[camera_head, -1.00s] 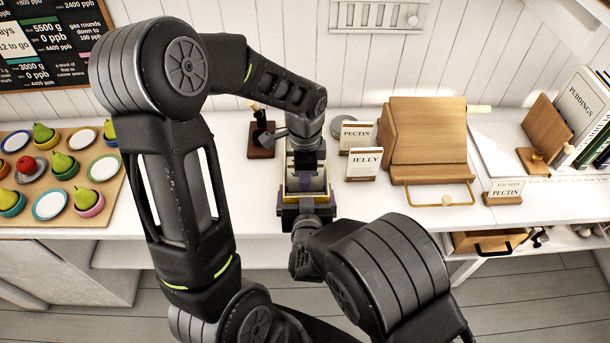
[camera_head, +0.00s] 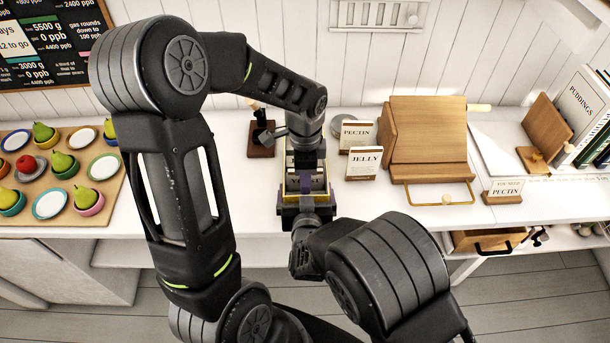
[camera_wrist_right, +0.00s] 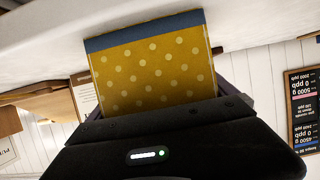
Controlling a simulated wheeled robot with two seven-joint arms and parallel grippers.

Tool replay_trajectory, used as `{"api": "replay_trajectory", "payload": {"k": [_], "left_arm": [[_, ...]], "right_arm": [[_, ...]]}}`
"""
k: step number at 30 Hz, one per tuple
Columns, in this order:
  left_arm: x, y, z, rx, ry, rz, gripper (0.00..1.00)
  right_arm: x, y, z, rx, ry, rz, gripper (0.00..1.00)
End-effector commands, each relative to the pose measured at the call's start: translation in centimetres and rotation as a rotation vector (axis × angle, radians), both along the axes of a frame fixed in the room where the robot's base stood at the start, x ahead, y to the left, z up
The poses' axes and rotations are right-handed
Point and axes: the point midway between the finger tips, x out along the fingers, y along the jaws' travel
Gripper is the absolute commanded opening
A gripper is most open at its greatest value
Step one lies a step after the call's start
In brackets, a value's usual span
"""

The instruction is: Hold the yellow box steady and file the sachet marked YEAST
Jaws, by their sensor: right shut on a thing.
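The yellow box (camera_head: 306,196) is at the counter's front edge, largely hidden by my grippers. In the right wrist view it shows as a yellow face with pale dots and a blue band (camera_wrist_right: 150,72). My right gripper (camera_head: 306,212) is shut on the box from the front. My left gripper (camera_head: 306,172) points down at the box's open top from above. Pale pieces show around its tip inside the box, and I cannot tell whether its jaws are open. I can read no YEAST mark. Cards marked PECTIN (camera_head: 357,133) and JELLY (camera_head: 363,164) stand right of the box.
A dark wooden stand (camera_head: 262,144) is behind left of the box. A fruit board (camera_head: 110,200) lies far left. White counter is free between it and the box.

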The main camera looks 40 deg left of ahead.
Motion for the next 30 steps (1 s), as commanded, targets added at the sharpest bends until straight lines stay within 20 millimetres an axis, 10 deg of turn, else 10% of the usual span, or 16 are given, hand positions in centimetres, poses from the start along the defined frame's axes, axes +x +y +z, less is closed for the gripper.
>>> {"api": "replay_trajectory", "payload": {"k": [30], "left_arm": [[0.0, 0.0, 5.8, 0.000, -0.001, 0.000, 0.37]], "right_arm": [[0.0, 0.0, 0.1, 0.001, -0.002, 0.000, 0.24]]}}
